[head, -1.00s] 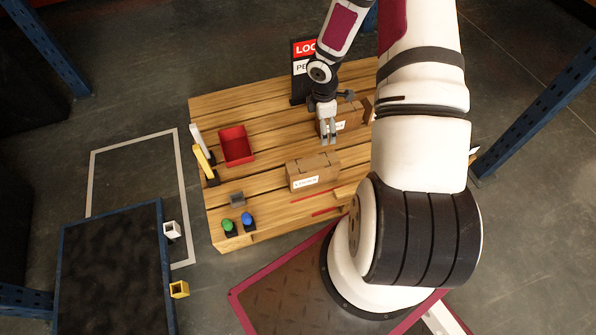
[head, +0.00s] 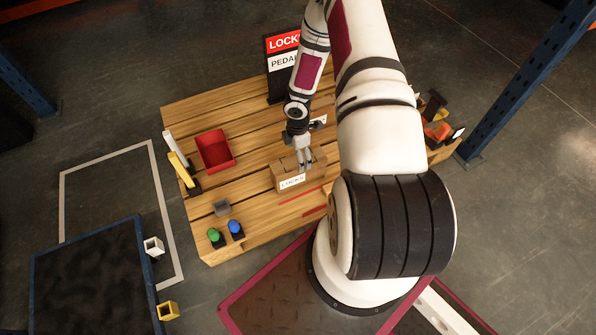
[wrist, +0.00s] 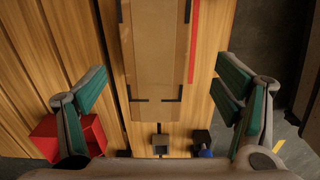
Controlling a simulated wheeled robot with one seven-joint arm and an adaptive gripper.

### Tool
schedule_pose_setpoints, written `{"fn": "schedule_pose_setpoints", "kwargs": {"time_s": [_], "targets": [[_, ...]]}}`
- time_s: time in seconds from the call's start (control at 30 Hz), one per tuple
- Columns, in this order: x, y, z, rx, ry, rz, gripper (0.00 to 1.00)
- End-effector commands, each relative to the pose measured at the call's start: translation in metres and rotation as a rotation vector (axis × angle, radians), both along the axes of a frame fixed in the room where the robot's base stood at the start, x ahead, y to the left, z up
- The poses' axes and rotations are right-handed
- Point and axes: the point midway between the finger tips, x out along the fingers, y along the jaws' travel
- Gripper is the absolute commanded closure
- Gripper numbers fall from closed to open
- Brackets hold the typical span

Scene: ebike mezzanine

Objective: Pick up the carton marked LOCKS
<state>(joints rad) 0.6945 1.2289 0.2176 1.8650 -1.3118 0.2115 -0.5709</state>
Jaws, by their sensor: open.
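A brown carton (head: 287,172) with a white front label sits on the wooden pallet table (head: 250,225). The label's small print looks like LOCKS. My gripper (head: 305,165) is over this carton and points down. In the wrist view the carton (wrist: 157,50) lies between the fingers of my gripper (wrist: 163,88), which are wide apart and touch neither side. I cannot tell the exact height of the fingertips over the carton.
A sign (head: 283,62) stands at the back. A red bin (head: 215,151), yellow and white upright pieces, a grey block (head: 222,208) and green and blue knobs (head: 236,227) are at the left. Another carton behind is mostly hidden by my arm.

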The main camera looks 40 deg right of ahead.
Motion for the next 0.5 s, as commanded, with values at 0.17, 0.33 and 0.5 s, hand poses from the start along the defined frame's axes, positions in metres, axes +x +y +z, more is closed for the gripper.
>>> {"fn": "schedule_pose_setpoints", "kwargs": {"time_s": [0.17, 0.33, 0.5], "targets": [[0.002, -0.004, -0.019, 0.000, 0.001, -0.002, 0.17], [0.004, -0.006, -0.044, 0.001, 0.003, -0.001, 0.17], [0.005, -0.007, -0.051, -0.001, 0.000, -0.002, 0.17]]}}
